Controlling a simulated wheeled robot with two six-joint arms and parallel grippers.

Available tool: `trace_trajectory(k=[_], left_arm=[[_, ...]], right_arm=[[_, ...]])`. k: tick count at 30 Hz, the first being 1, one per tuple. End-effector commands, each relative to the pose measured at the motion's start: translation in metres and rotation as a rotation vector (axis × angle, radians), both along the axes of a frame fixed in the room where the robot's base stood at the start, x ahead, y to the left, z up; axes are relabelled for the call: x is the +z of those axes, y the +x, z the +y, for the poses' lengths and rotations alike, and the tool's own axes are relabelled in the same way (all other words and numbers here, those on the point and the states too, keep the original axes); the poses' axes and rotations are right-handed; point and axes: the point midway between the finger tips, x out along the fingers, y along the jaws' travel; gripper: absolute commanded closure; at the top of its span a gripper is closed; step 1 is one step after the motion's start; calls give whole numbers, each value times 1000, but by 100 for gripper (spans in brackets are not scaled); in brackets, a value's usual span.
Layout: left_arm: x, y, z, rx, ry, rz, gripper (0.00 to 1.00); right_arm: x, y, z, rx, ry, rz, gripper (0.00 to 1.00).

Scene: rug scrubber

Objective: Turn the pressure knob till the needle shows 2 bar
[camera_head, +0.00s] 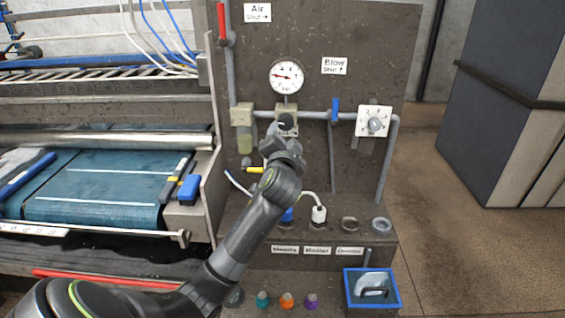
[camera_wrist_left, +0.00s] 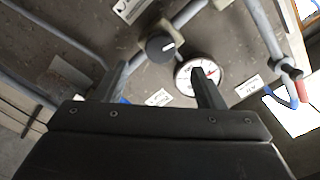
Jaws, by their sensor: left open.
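The black pressure knob (camera_head: 286,121) sits on a regulator on the grey panel, below the white round gauge (camera_head: 287,76). The gauge's red needle points to the left; I cannot read its exact value. My left gripper (camera_head: 275,133) is just below and in front of the knob. In the left wrist view the knob (camera_wrist_left: 160,47), with a white mark, lies ahead between the fingers of my open left gripper (camera_wrist_left: 160,68), apart from them. The gauge (camera_wrist_left: 200,75) there is partly hidden by one finger. My right gripper is in neither view.
A blue valve handle (camera_head: 335,110) and a white dial plate (camera_head: 375,121) are right of the knob. A red lever (camera_head: 221,20) is upper left. A conveyor with a blue rug (camera_head: 100,187) is at left. A blue bin (camera_head: 371,288) stands below.

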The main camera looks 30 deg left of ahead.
Motion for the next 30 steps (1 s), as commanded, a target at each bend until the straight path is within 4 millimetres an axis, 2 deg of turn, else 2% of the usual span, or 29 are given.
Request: trace_trajectory(k=[9, 15, 21, 30], left_arm=[[-2, -52, -32, -1, -4, -1, 37], [-2, -73, -45, -1, -4, 0, 37], [-1, -82, -49, 2, -1, 2, 37], [-1, -82, -49, 2, -1, 1, 37]], right_arm=[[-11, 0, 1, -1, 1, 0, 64], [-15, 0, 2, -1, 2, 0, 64], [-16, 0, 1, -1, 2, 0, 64], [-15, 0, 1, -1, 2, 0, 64]])
